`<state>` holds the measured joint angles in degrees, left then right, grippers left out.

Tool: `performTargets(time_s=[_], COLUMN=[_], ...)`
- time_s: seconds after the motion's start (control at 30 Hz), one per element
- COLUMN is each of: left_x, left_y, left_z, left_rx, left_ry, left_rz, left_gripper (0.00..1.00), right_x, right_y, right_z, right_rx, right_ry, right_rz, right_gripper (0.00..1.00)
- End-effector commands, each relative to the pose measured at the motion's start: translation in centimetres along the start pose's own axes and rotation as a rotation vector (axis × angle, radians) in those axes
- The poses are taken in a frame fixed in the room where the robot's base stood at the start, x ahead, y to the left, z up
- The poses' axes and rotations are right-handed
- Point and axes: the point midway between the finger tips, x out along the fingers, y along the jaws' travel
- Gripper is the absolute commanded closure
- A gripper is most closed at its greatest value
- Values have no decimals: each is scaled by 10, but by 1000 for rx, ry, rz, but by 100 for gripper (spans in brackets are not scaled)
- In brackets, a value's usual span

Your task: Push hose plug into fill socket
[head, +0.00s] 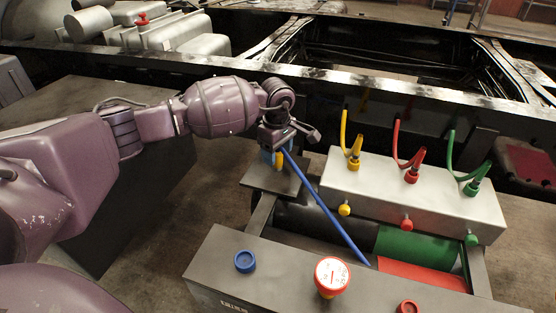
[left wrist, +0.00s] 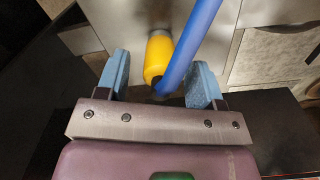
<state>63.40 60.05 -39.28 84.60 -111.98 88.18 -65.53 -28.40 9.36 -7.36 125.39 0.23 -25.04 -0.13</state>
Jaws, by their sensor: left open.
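A blue hose (head: 325,208) slopes from my left gripper (head: 281,155) down to the front of the grey box. In the left wrist view the hose (left wrist: 192,45) crosses between the open fingers, with a yellow cylindrical part (left wrist: 158,57) beside it, probably the plug. The yellow part also shows small under the gripper in the head view (head: 279,161). My left gripper's blue finger pads (left wrist: 160,80) stand on both sides of them, with visible gaps. A blue ringed port (head: 245,261), possibly the fill socket, is on the dark front box. My right gripper is not in view.
A dark stand (head: 270,179) is below my left gripper. A grey manifold box (head: 410,195) with yellow, red and green hoses stands to the right. The dark front box (head: 300,266) carries a red-and-white cap (head: 331,275) and a red port (head: 408,307). A chassis rail (head: 420,94) runs behind.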

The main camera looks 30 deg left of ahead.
Motion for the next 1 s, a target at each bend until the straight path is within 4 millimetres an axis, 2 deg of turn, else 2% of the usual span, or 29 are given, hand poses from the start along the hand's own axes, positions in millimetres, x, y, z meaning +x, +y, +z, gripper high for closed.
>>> performTargets(time_s=[0.03,0.2,0.57,0.67,0.9,1.0], left_x=[14,34,33,33,33,33], left_y=[-1,-1,0,0,0,0], left_z=[1,1,0,0,0,0], left_rx=[0,-1,0,0,0,0], left_ry=[-2,-2,0,0,0,0], left_rz=[-10,-8,-2,-2,-3,-2], left_gripper=[39,39,39,51,88,90], right_x=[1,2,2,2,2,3], right_y=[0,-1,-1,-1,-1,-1], right_z=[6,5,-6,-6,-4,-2], right_rx=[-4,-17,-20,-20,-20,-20], right_ry=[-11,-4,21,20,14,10], right_rz=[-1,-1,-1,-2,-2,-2], right_gripper=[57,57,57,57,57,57])
